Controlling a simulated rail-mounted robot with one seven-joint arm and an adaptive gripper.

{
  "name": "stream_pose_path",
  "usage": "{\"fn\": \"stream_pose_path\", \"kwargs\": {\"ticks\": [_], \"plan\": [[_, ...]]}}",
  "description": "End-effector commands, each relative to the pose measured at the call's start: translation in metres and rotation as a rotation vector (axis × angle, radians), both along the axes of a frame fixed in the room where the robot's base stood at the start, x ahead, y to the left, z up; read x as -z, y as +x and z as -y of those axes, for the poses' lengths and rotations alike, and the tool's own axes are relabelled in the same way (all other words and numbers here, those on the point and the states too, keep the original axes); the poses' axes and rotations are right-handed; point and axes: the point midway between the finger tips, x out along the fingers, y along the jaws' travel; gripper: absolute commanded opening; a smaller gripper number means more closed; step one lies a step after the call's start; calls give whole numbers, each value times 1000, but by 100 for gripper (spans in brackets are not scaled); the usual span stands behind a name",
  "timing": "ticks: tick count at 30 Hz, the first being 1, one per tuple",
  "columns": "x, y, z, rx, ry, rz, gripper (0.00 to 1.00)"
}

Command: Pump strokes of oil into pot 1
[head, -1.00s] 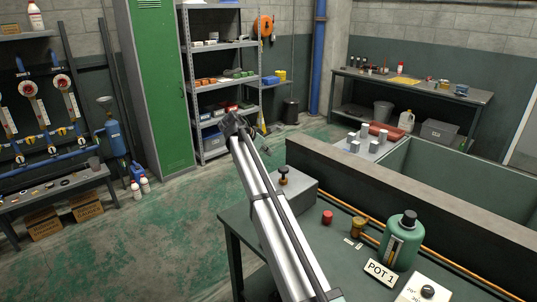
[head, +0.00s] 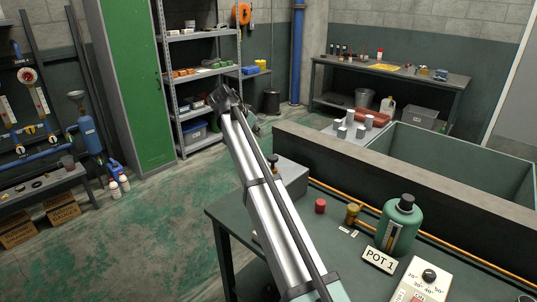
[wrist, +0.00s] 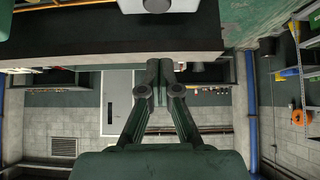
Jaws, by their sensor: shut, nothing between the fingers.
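Pot 1 is a green bottle-shaped vessel (head: 400,228) with a dark cap, upright on the dark bench (head: 345,275) behind its "POT 1" sign (head: 379,261). A grey box with a dark knob on top (head: 291,178) stands at the bench's far left corner, partly hidden by my arm; I cannot tell whether it is the oil pump. My gripper (wrist: 160,66) shows in the wrist view with its fingers together and nothing between them. In the head view my arm reaches up and left across the bench; its fingers cannot be made out there.
A red cap (head: 320,206), a brass fitting (head: 352,214) and a dial box (head: 416,282) sit on the bench. A copper pipe (head: 328,189) runs along its back, before a low wall (head: 400,182). Open green floor (head: 150,235) lies left.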

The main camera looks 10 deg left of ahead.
Motion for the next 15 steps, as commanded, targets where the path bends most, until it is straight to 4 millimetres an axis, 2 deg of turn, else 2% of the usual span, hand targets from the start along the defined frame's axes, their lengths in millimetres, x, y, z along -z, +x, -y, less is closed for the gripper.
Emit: {"fn": "stream_pose_path", "kwargs": {"ticks": [3, 15], "plan": [[-3, -7, 3, -6, 7, -1, 0], [-3, -5, 4, -5, 7, -2, 0]]}}
